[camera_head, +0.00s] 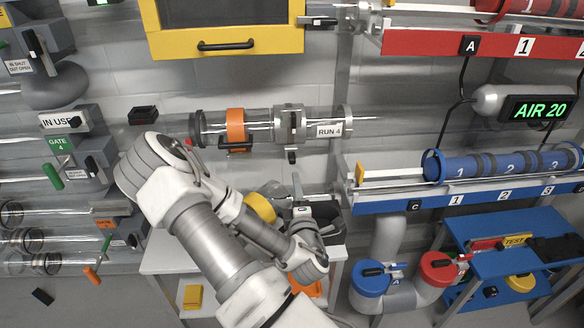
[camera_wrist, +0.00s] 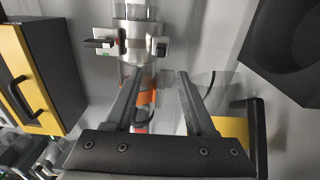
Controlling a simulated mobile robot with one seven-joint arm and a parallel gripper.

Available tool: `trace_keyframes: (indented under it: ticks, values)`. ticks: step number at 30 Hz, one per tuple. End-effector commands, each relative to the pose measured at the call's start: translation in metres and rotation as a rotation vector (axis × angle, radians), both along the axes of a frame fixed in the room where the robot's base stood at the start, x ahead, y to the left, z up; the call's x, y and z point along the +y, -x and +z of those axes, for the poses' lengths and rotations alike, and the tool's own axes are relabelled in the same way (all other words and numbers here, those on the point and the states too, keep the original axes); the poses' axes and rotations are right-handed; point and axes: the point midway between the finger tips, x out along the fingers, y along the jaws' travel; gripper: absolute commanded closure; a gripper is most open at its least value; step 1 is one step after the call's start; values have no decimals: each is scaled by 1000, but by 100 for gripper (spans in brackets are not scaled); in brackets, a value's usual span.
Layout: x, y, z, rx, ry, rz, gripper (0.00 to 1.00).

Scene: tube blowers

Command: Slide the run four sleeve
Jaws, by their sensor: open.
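The run four tube is a clear horizontal tube on the wall in the head view, with a "RUN 4" label (camera_head: 329,131). A metal sleeve-like collar (camera_head: 290,123) with dark latches sits around it, and an orange band (camera_head: 236,126) sits to its left. I cannot tell for certain which is the sleeve. In the wrist view the metal collar (camera_wrist: 137,38) is beyond my fingertips and the orange band (camera_wrist: 147,97) shows between the fingers. My gripper (camera_wrist: 157,76) is open and empty.
A red rack (camera_head: 425,42) and a blue rack (camera_head: 440,203) are at right. A blue table (camera_head: 515,222) stands lower right. Several clear tubes line the left wall.

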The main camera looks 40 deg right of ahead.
Motion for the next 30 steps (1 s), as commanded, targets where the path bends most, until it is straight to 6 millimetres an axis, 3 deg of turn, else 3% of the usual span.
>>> trace_keyframes:
  ticks: [12, 30]
  values:
    - [-9, -11, -5, -3, -3, -4, 45]
    - [-62, -97, -1, 1, -2, -3, 45]
